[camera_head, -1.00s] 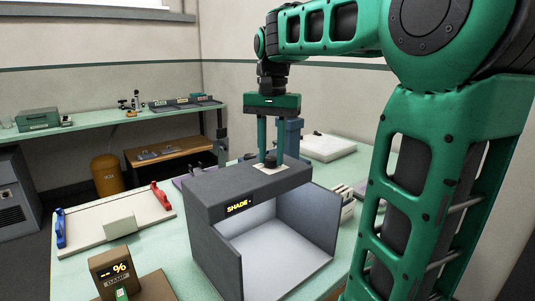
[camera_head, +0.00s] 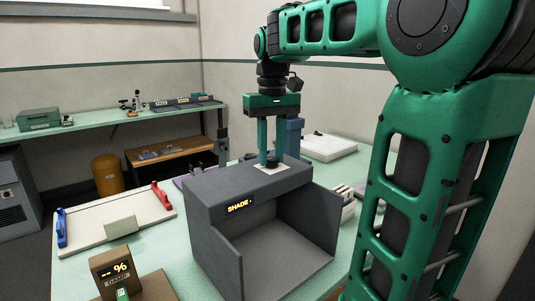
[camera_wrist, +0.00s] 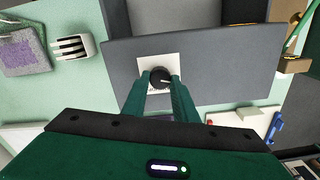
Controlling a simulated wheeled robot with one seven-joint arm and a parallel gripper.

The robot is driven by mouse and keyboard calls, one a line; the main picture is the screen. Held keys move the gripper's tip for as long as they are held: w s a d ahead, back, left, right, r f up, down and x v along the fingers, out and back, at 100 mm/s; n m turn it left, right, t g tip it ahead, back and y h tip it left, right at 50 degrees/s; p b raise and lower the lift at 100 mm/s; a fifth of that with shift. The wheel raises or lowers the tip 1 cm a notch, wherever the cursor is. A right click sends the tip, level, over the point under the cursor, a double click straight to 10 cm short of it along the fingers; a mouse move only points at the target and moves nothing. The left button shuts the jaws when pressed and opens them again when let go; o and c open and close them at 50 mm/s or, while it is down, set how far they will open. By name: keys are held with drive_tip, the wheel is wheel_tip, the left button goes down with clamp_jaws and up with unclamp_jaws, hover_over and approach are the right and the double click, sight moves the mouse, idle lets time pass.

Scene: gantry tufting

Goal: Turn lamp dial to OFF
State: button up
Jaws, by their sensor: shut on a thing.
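The lamp dial (camera_wrist: 160,77) is a black round knob with a pale pointer mark, on a white square plate (camera_wrist: 148,66) on top of the grey light box (camera_head: 209,210). In the wrist view the pointer lies toward the right. The plate's lettering is too small to read. My gripper (camera_head: 272,161) points straight down at the dial; in the wrist view its green fingers (camera_wrist: 160,84) are shut on the dial's sides. The box's interior (camera_head: 285,262) is dark grey and unlit.
A white board with red and blue clamps (camera_head: 110,222) lies left of the box. A brown display unit (camera_head: 117,272) stands at the front left. A white slab (camera_head: 328,147) lies behind. A back bench (camera_head: 100,128) holds trays and small items.

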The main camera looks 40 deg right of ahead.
sight(271, 158)
drive_tip(key=shift+w+r+n, duration=0.1)
drive_tip(key=shift+w+n, duration=0.05)
drive_tip(key=shift+n, duration=0.15)
idle(0.4)
drive_tip(key=o, duration=1.1)
drive_tip(key=shift+c, duration=0.2)
wheel_tip(271, 158, up, 11)
drive_tip(key=shift+f, duration=0.2)
